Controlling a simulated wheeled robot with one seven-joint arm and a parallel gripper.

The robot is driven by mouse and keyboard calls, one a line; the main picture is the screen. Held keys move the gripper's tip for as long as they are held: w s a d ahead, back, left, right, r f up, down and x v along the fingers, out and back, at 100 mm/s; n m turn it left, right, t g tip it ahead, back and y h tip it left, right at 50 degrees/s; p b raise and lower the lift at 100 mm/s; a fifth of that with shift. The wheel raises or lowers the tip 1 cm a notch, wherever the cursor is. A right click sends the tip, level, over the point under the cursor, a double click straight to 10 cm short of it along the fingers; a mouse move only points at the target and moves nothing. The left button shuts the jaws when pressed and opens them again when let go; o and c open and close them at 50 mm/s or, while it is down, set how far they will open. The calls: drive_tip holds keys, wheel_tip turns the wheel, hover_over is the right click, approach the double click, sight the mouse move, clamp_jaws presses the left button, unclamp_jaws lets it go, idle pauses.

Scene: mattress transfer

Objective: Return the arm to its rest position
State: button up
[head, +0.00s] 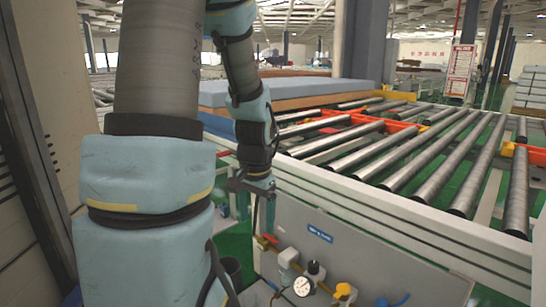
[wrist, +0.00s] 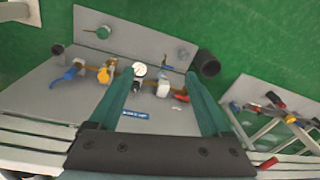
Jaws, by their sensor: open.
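My arm rises on the left of the head view and folds down toward the middle. My gripper (head: 262,210) hangs fingers-down beside the roller conveyor, above the left end of a grey valve panel (head: 375,262). In the wrist view my gripper (wrist: 160,78) shows two teal fingers spread apart with nothing held between them. Beyond the fingers, the same panel (wrist: 60,115) carries a round gauge (wrist: 139,70), a yellow valve (wrist: 105,72) and a blue handle (wrist: 68,75). The fingers seem apart from these fittings, though the exact gap cannot be told.
The roller conveyor (head: 420,150) fills the right, with orange brackets between its rollers. A blue-topped mattress (head: 300,92) lies at its far left end. A second fitting rack (wrist: 280,115) stands at the right of the wrist view. Green floor (wrist: 260,40) is open beyond the panel.

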drive_tip(key=s+a+r+n, duration=0.2)
drive_tip(key=s+a+n, duration=0.1)
drive_tip(key=s+n, duration=0.25)
wheel_tip(320, 180, up, 14)
drive_tip(key=p, duration=1.4)
drive_tip(key=shift+s+t, duration=0.15)
drive_tip(key=shift+t, duration=0.15)
drive_tip(key=shift+d, duration=0.1)
